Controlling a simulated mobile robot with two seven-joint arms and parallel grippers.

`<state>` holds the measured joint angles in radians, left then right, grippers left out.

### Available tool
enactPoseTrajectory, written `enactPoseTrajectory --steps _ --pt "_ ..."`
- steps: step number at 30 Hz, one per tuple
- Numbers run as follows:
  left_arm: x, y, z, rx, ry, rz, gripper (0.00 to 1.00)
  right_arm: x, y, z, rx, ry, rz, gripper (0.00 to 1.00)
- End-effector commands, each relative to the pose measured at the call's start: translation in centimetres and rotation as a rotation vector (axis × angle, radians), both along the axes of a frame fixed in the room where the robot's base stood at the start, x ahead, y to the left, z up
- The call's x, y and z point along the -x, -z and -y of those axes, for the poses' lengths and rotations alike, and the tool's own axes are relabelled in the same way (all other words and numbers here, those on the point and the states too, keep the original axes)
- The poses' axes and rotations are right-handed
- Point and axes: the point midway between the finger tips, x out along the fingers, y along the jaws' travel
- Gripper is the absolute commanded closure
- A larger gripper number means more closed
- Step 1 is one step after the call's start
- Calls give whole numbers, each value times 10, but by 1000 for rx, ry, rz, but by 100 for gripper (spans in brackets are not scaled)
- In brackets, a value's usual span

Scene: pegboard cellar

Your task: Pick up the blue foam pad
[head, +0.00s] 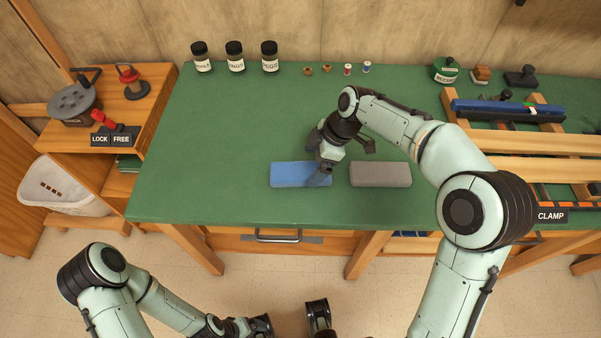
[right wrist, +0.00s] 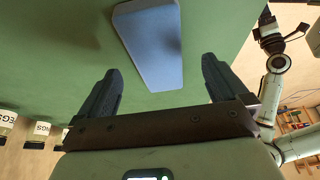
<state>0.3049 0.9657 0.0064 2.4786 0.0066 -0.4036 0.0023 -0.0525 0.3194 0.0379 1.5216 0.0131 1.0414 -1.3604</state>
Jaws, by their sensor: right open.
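The blue foam pad (head: 298,175) lies flat on the green bench top, left of a grey pad. My right gripper (head: 325,168) is over the pad's right end in the head view and hides part of it. In the right wrist view the blue pad (right wrist: 150,40) is beyond the two spread fingers (right wrist: 160,66), with nothing held between them and a shadow on its surface. My left arm is low at the bottom of the head view, off the bench; its gripper end (head: 262,325) is dark and its jaws are unclear.
The grey pad (head: 380,174) lies close to the right. Jars (head: 235,57) and small spools (head: 348,69) stand along the back. A wooden rack with a blue bar (head: 490,108) fills the right side. The green bench top (head: 220,130) is clear left of the pad.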

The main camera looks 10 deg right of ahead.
Motion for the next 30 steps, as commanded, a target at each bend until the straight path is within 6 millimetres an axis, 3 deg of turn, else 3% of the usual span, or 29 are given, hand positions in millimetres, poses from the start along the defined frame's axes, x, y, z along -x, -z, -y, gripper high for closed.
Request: enactPoseTrajectory --steps 7,16,21,22,30 --pt "-1 3 0 -1 -1 5 9 -6 33 -13 0 -2 -1 0" --pt "-1 3 0 0 -1 5 9 -6 37 -15 0 0 0 0" --pt "-1 3 0 -1 -1 5 9 -6 37 -15 0 0 0 55" --pt "-1 3 0 -1 -1 5 9 -6 37 -15 0 0 0 59" --pt "-1 3 0 -1 -1 5 9 -6 36 -15 0 -1 0 60"
